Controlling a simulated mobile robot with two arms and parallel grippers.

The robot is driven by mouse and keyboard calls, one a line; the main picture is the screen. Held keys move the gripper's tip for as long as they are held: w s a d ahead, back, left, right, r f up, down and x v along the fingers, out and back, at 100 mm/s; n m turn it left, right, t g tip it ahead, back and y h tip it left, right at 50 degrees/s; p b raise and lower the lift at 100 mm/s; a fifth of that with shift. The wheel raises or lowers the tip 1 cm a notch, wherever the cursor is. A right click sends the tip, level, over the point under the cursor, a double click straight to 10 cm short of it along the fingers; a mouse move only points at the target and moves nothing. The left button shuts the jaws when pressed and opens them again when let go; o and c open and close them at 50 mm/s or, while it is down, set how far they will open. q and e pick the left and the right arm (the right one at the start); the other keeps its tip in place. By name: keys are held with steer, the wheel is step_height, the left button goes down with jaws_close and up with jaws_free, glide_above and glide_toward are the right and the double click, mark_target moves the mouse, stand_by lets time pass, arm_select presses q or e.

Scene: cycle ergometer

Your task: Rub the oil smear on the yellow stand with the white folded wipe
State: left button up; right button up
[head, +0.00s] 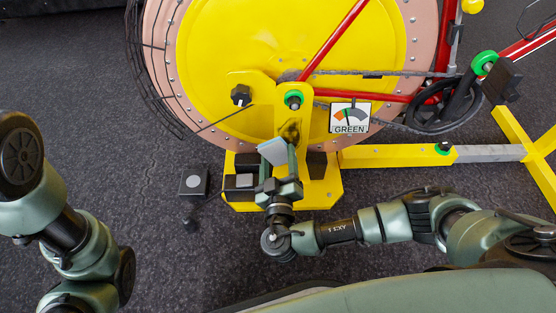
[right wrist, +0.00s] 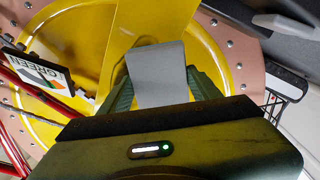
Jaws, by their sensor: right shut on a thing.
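The yellow stand (head: 281,107) rises in front of the big yellow wheel. A dark oil smear (head: 290,131) shows on its upright, just above the wipe. My right gripper (head: 279,162) is shut on the white folded wipe (head: 273,151), directly below the smear in the head view. In the right wrist view the wipe (right wrist: 156,75) sticks out between the fingers toward the yellow upright (right wrist: 150,20), and a brownish edge of the smear shows beside it. I cannot tell whether the wipe touches the stand. Of my left arm, only links show at the left; its gripper is out of view.
A gauge marked GREEN (head: 349,118) is right of the upright. A green-ringed bolt (head: 294,99) sits above the smear. Black blocks (head: 239,184) lie on the stand's base at left, and a small black box (head: 194,182) is on the floor. The pedal crank (head: 462,95) is at right.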

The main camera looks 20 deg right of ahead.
steer(key=shift+w+d, duration=0.15)
steer(key=shift+w, duration=0.3)
steer(key=shift+d, duration=0.1)
